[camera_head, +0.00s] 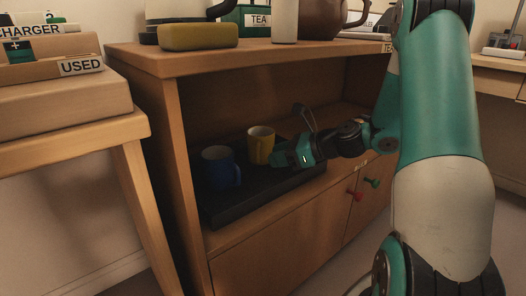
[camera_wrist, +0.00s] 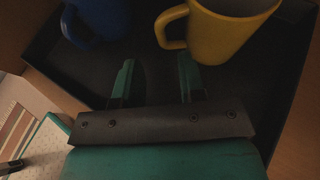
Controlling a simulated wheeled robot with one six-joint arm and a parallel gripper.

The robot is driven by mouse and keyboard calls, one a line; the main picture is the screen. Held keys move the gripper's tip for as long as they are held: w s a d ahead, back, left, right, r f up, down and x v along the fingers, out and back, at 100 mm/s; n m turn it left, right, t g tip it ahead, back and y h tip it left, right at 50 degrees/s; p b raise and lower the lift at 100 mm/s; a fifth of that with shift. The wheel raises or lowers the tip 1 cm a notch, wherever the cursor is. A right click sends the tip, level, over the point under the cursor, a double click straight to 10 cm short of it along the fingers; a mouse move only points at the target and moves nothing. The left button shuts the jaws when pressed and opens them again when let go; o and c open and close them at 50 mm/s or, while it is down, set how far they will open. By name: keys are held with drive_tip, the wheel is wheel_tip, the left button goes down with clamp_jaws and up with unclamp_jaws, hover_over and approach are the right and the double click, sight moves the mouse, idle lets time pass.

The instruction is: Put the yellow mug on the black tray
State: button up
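The yellow mug (camera_head: 261,145) stands upright on the black tray (camera_head: 262,196), inside the open shelf of the wooden cabinet. In the wrist view the yellow mug (camera_wrist: 225,35) is beyond my fingertips, with its handle toward the left. My gripper (camera_head: 284,157) is just right of the mug, low over the tray. In the wrist view my gripper (camera_wrist: 156,74) has its two green fingers apart with nothing between them. The tray (camera_wrist: 75,75) shows beneath them. The mug's top is cut off in that view.
A blue mug (camera_head: 220,168) stands on the tray left of the yellow mug. The cabinet's top board (camera_head: 225,63) overhangs the shelf, and its left side panel (camera_head: 160,125) closes that side. A yellow-brown block (camera_head: 198,37) and a brown teapot (camera_head: 322,18) sit on top.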

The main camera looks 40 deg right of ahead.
drive_tip(key=p+v, duration=0.1)
drive_tip(key=v, duration=0.4)
drive_tip(key=shift+w+r+p, duration=0.1)
drive_tip(key=shift+p, duration=0.3)
drive_tip(key=shift+s+d, duration=0.15)
drive_tip(key=shift+s, duration=0.25)
